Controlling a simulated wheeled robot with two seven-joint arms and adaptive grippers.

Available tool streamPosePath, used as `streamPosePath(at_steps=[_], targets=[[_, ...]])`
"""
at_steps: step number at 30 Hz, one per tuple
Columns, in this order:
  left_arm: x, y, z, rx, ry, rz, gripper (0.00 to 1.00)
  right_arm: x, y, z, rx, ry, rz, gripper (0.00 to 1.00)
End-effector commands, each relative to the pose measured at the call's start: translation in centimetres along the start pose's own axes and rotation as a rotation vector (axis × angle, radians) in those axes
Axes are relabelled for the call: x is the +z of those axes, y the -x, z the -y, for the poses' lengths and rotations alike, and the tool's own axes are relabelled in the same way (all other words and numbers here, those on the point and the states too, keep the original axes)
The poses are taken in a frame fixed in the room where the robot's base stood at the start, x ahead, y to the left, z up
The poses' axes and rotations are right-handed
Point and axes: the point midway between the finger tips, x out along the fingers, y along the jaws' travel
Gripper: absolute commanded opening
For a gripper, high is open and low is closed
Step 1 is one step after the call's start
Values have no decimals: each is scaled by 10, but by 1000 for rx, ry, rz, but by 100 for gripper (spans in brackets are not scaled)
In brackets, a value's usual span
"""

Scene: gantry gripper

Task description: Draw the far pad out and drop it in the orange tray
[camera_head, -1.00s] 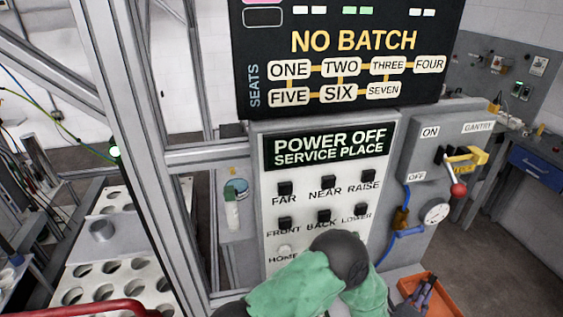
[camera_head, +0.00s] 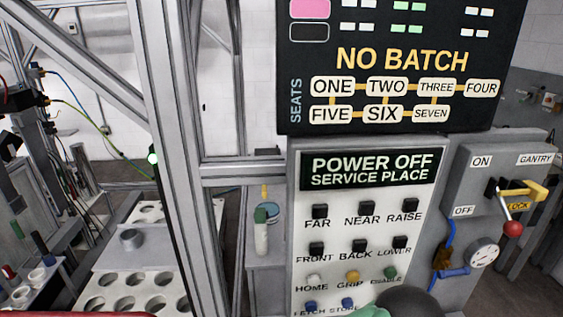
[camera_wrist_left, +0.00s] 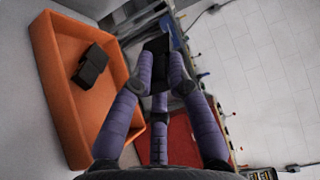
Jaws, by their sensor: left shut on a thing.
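The orange tray (camera_wrist_left: 62,95) lies at the left of the wrist view. A black block-like piece (camera_wrist_left: 92,66), perhaps a pad, lies inside it. My left gripper (camera_wrist_left: 160,74), with purple fingers, is shut on a dark piece (camera_wrist_left: 157,46) at its fingertips, apparently a pad. The held piece is to the right of the tray in this view, not over its inside. The fingers hide part of it, and I cannot tell which pad it is.
The control panel (camera_head: 330,232) carries several buttons under a "POWER OFF SERVICE PLACE" sign (camera_head: 368,170). The ON/OFF gantry box (camera_head: 478,190), with its yellow lock piece and red-knobbed lever, stands at the right. Metal frame posts (camera_head: 180,150) and a holed white plate (camera_head: 115,297) are at the left.

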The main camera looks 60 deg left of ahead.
Motion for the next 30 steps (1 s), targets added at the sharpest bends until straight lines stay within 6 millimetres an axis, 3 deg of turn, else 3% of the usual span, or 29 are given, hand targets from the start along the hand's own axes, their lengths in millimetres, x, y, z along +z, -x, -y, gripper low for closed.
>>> streamPosePath(at_steps=[1,6,16,17,18,20,30], targets=[[0,0,-10,0,0,0,0,0,-10,-3,0,0,0,0],[0,0,-22,-1,0,0,0,-1,-20,-7,0,0,0,0],[0,0,-23,-1,1,0,0,-1,-21,-8,0,0,0,0],[0,0,-23,-1,1,0,20,-1,-21,-8,0,0,0,0],[0,0,-23,-1,1,0,32,-1,-21,-8,0,0,0,0],[0,0,-23,-1,1,0,45,-1,-21,-8,0,0,0,0],[0,1,-24,0,0,-1,45,-1,-21,-8,0,0,0,0]])
